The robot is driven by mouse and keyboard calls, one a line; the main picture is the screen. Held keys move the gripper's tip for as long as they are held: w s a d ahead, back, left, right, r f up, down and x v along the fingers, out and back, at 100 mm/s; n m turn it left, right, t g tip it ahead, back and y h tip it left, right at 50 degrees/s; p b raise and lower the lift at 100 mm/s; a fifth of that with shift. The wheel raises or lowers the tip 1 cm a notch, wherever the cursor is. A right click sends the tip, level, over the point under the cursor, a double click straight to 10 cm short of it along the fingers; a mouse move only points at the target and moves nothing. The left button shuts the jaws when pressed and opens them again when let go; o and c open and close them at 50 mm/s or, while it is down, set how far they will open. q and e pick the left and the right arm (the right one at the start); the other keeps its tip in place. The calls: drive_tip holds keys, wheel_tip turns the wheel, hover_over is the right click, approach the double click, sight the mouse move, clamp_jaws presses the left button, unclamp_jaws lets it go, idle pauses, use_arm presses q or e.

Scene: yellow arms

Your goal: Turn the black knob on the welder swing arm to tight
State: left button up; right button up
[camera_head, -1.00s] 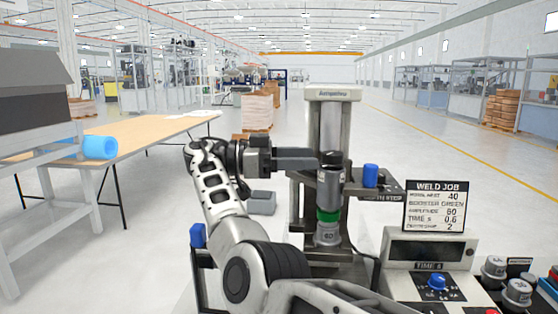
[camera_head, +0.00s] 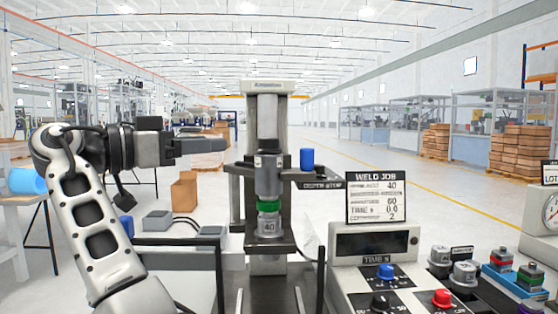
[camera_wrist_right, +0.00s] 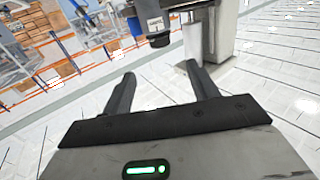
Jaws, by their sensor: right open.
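The welder (camera_head: 268,200) stands in the middle of the head view, with a grey upright column and a metal stack bearing a green ring. A dark cap (camera_head: 268,160) sits at the top of the stack; I cannot tell whether it is the black knob. My right gripper (camera_head: 222,145) is left of the stack and apart from it, its fingers seen edge-on. In the right wrist view my right gripper (camera_wrist_right: 160,75) is open and empty. A dark round part (camera_wrist_right: 159,41) of the welder shows beyond its fingertips. My left gripper is out of view.
A blue knob (camera_head: 307,159) stands by the depth stop label. A control box (camera_head: 375,245) with blue, red and black knobs and a WELD JOB sign (camera_head: 377,197) is at the right. Several grey cylinders and a blue tray (camera_head: 505,280) lie further right.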

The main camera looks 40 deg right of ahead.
sight(278, 139)
drive_tip(key=d, duration=0.5)
drive_tip(key=s+d, duration=0.1)
drive_tip(key=d, duration=0.3)
drive_tip(key=d+p, duration=0.1)
drive_tip(key=d, duration=0.4)
drive_tip(key=shift+s+d, duration=0.25)
drive_tip(key=shift+d, duration=0.1)
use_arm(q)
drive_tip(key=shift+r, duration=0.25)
use_arm(e)
drive_tip(key=shift+d, duration=0.5)
